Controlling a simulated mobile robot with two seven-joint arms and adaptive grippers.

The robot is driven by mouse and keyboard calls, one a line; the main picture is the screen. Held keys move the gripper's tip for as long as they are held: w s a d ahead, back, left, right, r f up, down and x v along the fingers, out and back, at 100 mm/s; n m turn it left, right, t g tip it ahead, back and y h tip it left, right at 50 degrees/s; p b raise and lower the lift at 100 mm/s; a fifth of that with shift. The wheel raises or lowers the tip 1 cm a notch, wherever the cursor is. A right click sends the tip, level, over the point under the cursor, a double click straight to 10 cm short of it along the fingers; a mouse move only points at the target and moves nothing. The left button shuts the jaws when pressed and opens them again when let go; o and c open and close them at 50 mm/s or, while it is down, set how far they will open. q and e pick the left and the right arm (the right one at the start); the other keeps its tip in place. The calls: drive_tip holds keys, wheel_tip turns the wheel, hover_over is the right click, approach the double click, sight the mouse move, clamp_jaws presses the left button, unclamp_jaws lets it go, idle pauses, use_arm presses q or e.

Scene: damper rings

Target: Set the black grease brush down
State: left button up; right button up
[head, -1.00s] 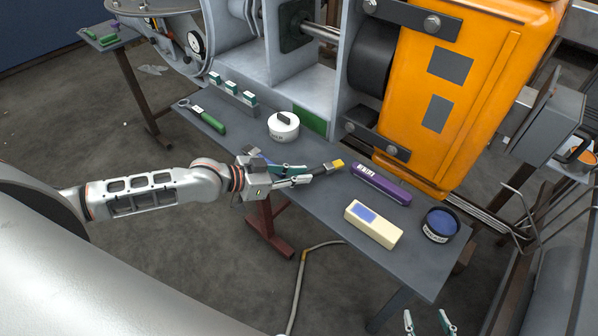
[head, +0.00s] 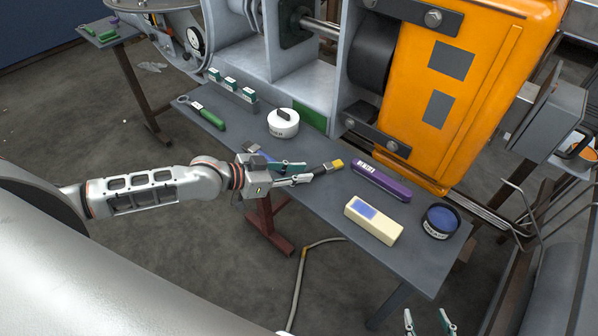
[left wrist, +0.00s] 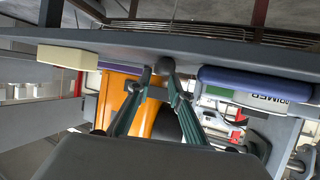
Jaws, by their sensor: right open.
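In the left wrist view, the fingers (left wrist: 163,78) converge on the brush's dark rounded end (left wrist: 166,66) close to the bench surface. Whether the brush touches the bench I cannot tell. My right gripper (head: 428,322) is open and empty at the bottom edge, its fingers partly cut off.
On the bench (head: 290,155) stand a purple tube (head: 380,184), a cream box (head: 373,220), a dark tin with blue contents (head: 440,221), a white round tub (head: 283,124) and a green-handled tool (head: 208,117). An orange machine (head: 460,90) rises behind.

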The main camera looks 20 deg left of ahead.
use_arm(q)
drive_tip(key=o, duration=0.6)
drive_tip(key=shift+s+a, duration=0.1)
drive_tip(key=shift+v, duration=5.9)
drive_tip(key=s+d+f+n+t+y, duration=0.15)
drive_tip(key=s+d+f, duration=0.25)
drive_tip(key=d+f, duration=0.5)
drive_tip(key=s+f+y, duration=0.1)
drive_tip(key=s+f, duration=0.1)
drive_tip(key=f, duration=0.1)
drive_tip(key=s+f+n+y, duration=0.1)
drive_tip(key=s+f+y, duration=0.1)
drive_tip(key=s+f, duration=0.1)
drive_tip(key=s+f+n+y, duration=0.1)
drive_tip(key=s+f, duration=0.1)
drive_tip(key=f, duration=0.3)
drive_tip(key=shift+s+a+n+g+y, duration=0.2)
drive_tip(key=shift+s+n+g+y, duration=0.05)
drive_tip(key=shift+s+g+y, duration=0.1)
